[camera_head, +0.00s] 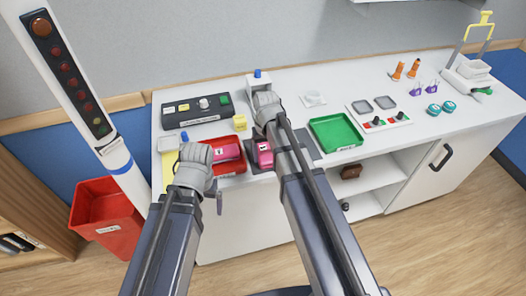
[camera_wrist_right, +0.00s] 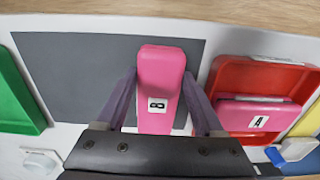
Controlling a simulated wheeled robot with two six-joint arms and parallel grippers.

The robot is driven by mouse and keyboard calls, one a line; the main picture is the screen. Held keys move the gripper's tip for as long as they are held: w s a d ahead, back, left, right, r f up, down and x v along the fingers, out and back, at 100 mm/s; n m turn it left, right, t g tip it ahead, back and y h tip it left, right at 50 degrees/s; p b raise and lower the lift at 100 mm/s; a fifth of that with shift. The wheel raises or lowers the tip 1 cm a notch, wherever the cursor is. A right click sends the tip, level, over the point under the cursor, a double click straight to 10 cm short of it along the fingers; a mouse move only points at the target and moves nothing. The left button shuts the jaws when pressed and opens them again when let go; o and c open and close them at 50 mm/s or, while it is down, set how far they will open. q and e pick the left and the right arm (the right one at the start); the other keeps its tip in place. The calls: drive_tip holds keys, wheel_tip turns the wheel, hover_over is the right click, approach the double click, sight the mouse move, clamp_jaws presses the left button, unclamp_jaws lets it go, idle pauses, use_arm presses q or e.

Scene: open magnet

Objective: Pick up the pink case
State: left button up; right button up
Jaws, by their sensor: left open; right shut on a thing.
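A pink case marked B (camera_wrist_right: 161,70) is between the two fingers of my right gripper (camera_wrist_right: 163,100) in the right wrist view, over a dark grey mat (camera_wrist_right: 70,70). The gripper is shut on it. The same case shows in the head view (camera_head: 264,158), partly behind my right arm; I cannot tell if it is clear of the mat. A second pink case, marked A (camera_wrist_right: 252,115), lies in a red tray (camera_wrist_right: 228,78) beside it. My left gripper (camera_head: 197,168) is left of the red tray, apart from both cases; its fingers are mostly hidden.
A green tray (camera_head: 336,131) stands right of the mat. A panel with knobs (camera_head: 378,114) and small bottles (camera_head: 405,69) stand further right. A red bin (camera_head: 105,218) stands on the floor left.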

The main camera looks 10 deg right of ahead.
drive_tip(key=c, duration=0.8)
drive_tip(key=shift+c, duration=0.2)
use_arm(q)
drive_tip(key=shift+r, duration=0.1)
